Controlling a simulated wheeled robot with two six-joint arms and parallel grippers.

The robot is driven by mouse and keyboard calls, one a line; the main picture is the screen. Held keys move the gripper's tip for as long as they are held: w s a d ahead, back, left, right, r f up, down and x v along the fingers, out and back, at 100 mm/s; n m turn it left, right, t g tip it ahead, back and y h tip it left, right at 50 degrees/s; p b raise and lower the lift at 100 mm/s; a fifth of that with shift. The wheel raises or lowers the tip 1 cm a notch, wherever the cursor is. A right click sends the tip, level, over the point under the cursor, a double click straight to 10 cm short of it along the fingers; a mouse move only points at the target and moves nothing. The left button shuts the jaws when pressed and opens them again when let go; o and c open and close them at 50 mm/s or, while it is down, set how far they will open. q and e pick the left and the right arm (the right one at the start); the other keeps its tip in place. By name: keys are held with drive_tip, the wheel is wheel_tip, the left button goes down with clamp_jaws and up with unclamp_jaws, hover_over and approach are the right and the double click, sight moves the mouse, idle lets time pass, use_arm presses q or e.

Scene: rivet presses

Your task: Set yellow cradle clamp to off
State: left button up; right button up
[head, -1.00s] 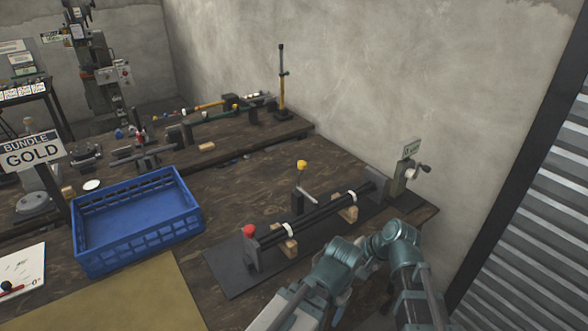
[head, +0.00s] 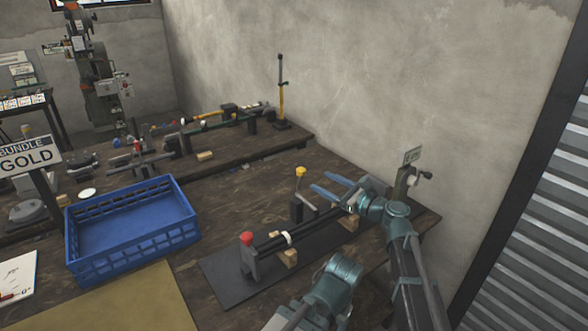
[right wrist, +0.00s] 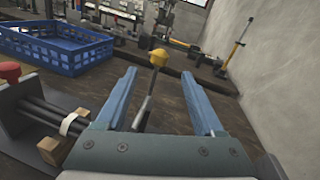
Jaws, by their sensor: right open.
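The yellow cradle clamp is a lever with a yellow knob (head: 300,171) on a dark post behind the black rods of the fixture. In the right wrist view the yellow knob (right wrist: 158,57) tops a thin grey rod that leans slightly right. My right gripper (head: 319,181) is open and empty, its blue fingers pointing toward the lever. In the right wrist view the lever appears between the two fingers (right wrist: 158,73), with the knob just beyond the tips. My left gripper is not in view.
A red knob (head: 246,238) stands at the near end of the black rods (head: 268,242), which rest on wooden blocks over a dark mat (head: 238,287). A blue crate (head: 130,232) stands to the left. A wall and a small crank (head: 425,175) lie close at right.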

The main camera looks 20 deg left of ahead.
drive_tip(key=x, duration=1.3)
drive_tip(key=shift+c, duration=0.2)
clamp_jaws()
idle(0.9)
